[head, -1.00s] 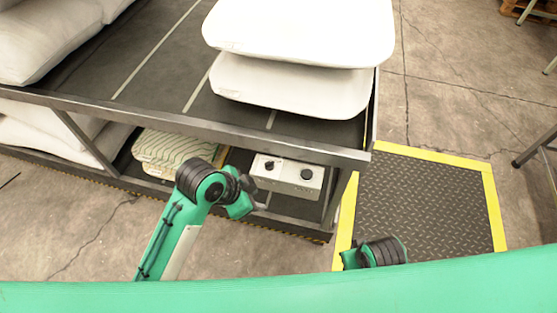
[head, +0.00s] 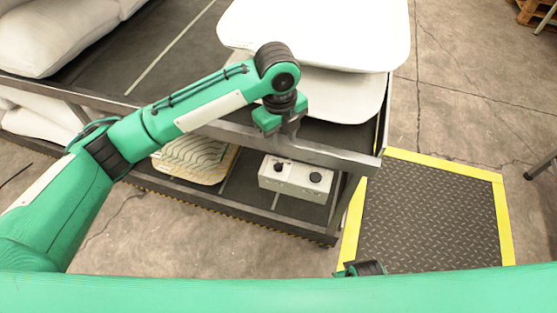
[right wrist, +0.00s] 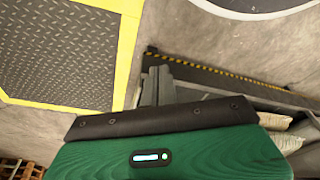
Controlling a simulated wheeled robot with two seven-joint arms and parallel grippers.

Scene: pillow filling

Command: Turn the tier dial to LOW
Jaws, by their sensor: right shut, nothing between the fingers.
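A white control box (head: 296,180) with two black knobs sits on the lower shelf, under the front rail. Its left knob (head: 279,167) has a small raised pointer, and its right knob (head: 315,177) is round. The lettering is too small to read, so I cannot tell which knob is the tier dial or its setting. My left gripper (head: 284,130) hangs at the front rail, above and apart from the box. Its fingers are too small to judge. My right gripper (right wrist: 158,86) is shut and empty over the floor. Only its wrist shows in the head view.
White pillows (head: 318,30) are stacked on the upper deck above the box, with more pillows at left. A patterned folded piece (head: 195,160) lies left of the box. A dark mat (head: 430,220) with yellow edges covers the floor at right.

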